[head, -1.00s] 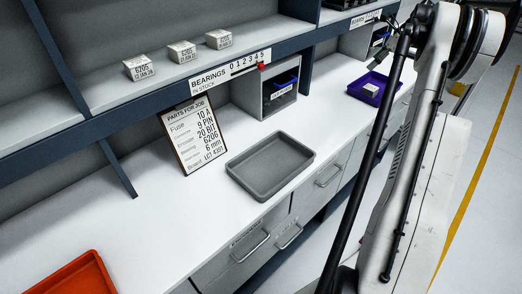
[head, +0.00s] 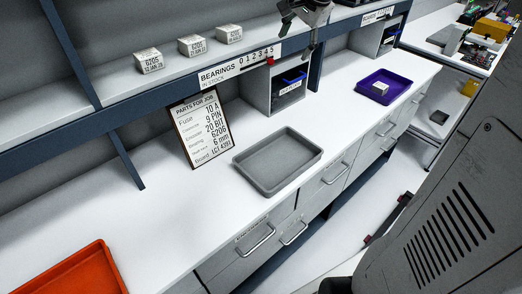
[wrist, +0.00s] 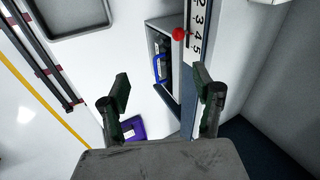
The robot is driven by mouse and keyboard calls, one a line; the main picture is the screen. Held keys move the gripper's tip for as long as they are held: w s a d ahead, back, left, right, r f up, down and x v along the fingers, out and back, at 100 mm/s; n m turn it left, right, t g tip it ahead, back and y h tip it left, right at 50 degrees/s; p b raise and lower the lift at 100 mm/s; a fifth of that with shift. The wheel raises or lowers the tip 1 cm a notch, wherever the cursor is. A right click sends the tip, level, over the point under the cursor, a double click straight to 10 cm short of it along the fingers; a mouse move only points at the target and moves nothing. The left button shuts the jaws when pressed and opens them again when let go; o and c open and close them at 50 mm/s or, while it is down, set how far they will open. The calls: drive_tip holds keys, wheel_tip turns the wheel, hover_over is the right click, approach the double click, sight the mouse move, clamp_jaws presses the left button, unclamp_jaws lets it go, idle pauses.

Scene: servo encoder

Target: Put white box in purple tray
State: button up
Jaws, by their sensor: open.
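A small white box (head: 380,88) sits inside the purple tray (head: 402,90) on the far part of the counter. Three more white boxes, labelled 6205, stand in a row on the upper shelf: left (head: 149,63), middle (head: 192,46) and right (head: 229,34). My gripper (head: 306,14) is at the top of the head view, near the shelf and right of this row. In the wrist view my gripper (wrist: 163,84) is open, with nothing between its fingers. The purple tray also shows there (wrist: 131,127), partly hidden behind the gripper body.
An empty grey tray (head: 277,161) lies on the counter, with an orange tray (head: 75,271) at the near left. A parts list (head: 201,130) leans at the back. A cubby with a dark bin (head: 291,87) stands under the shelf, and a red marker (head: 270,61) is on the shelf edge.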

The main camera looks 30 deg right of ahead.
drive_tip(key=s+a+f+n, duration=0.3)
drive_tip(key=s+a+n, duration=0.4)
drive_tip(key=s+a, duration=0.55)
drive_tip(key=s+a+f+n+t, duration=0.1)
drive_tip(key=s+a+f+n, duration=0.6)
drive_tip(key=s+a, duration=0.3)
drive_tip(key=shift+s+f+t, duration=0.4)
drive_tip(key=shift+s+f, duration=0.15)
drive_tip(key=shift+f, duration=0.05)
drive_tip(key=shift+f+b, duration=0.55)
